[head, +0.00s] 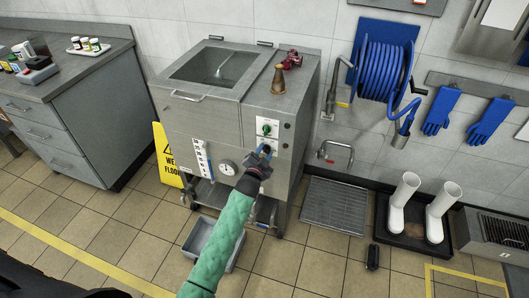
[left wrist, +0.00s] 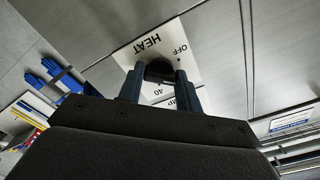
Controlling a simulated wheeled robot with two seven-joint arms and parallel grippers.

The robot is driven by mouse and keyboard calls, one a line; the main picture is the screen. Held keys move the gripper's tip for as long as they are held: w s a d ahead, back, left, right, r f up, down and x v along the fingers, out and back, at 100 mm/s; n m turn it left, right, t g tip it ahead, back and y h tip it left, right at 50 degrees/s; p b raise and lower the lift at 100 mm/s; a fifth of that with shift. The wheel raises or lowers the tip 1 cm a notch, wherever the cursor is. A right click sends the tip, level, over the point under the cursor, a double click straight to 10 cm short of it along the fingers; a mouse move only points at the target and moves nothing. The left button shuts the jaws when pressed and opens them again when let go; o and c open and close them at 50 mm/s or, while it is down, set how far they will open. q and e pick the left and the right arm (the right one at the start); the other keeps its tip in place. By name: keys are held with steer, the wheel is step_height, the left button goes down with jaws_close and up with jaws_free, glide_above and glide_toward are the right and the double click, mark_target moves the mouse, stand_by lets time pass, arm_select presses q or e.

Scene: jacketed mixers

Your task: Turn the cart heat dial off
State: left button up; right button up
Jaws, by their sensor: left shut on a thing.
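The cart is a steel jacketed mixer (head: 205,125) standing against the wall in the head view. My left gripper (head: 266,152) reaches its front panel from below, under a green knob (head: 267,129). In the left wrist view, the black heat dial (left wrist: 160,69) sits on a white plate (left wrist: 143,48) marked HEAT, OFF and 40. The fingers of my left gripper (left wrist: 160,82) are shut on the dial, one on each side. The dial's pointer is hidden, so its setting cannot be told. My right gripper is not in view.
A round gauge (head: 228,168) is on the cart's front, left of my gripper. A grey bin (head: 200,235) lies on the floor before the cart. A yellow wet-floor sign (head: 166,158) stands at its left, and a floor grate (head: 334,205) lies at its right.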

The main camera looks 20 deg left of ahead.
arm_select(q)
steer(key=n, duration=0.4)
steer(key=shift+p, duration=0.35)
steer(key=shift+f+n, duration=0.1)
steer(key=shift+n, duration=1.9)
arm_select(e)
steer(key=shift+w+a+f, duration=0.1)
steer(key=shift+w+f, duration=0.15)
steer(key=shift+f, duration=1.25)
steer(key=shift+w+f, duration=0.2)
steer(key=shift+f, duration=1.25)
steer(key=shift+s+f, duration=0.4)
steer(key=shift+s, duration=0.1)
